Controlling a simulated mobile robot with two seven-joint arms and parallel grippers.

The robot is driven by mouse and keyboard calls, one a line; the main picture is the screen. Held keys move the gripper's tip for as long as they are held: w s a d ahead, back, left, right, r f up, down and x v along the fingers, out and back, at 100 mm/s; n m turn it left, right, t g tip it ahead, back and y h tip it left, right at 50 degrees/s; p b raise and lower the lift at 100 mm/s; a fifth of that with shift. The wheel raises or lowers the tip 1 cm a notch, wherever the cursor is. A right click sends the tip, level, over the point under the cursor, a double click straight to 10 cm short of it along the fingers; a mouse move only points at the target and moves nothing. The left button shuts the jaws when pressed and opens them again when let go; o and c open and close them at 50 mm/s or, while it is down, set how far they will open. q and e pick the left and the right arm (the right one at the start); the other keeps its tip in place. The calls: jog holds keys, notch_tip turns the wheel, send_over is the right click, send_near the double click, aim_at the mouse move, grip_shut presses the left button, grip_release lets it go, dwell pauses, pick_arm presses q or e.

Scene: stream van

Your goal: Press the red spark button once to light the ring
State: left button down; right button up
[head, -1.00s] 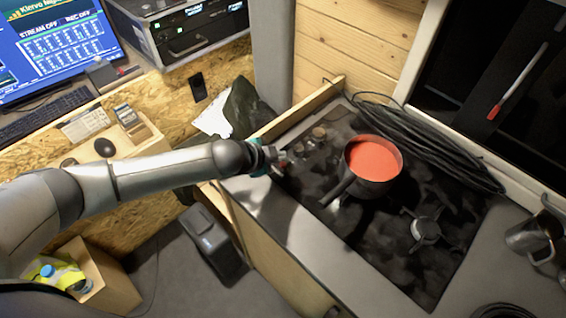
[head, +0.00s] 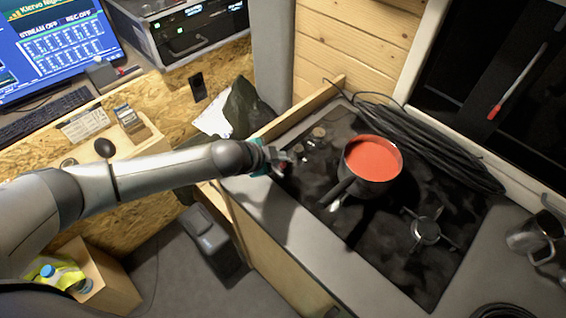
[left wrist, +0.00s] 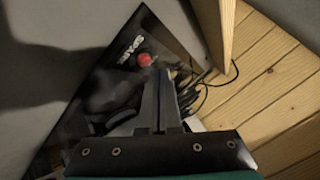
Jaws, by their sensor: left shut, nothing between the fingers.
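The red spark button (left wrist: 144,60) shows in the left wrist view on the black hob corner, beside the white "SPARK" lettering. My left gripper (left wrist: 162,72) is shut and empty, its fingertips just beside the button in that picture; whether they touch it I cannot tell. In the head view my left gripper (head: 284,162) is over the hob's near left corner and hides the button. The black hob (head: 400,262) carries a pot (head: 372,170) of red contents on one ring. A bare burner ring (head: 426,231) is at the front right. I see no flame. My right gripper is not in view.
Knobs (head: 318,132) sit on the hob behind my left gripper. A coiled black cable (head: 440,150) lies along the back edge. A wooden ledge (head: 300,108) borders the hob's left side. A metal mug (head: 535,236) stands at the right. The front counter strip (head: 285,228) is clear.

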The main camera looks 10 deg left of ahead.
pick_arm(q)
jog(key=shift+f, duration=0.1)
jog(key=shift+f, duration=0.35)
jog(key=shift+f+b, duration=0.35)
jog(key=shift+f, duration=0.1)
dwell(0.8)
dwell(0.3)
jog(key=shift+r+p, duration=0.9)
jog(key=shift+p, duration=0.15)
notch_tip(320, 180, up, 5)
jog(key=p, duration=0.5)
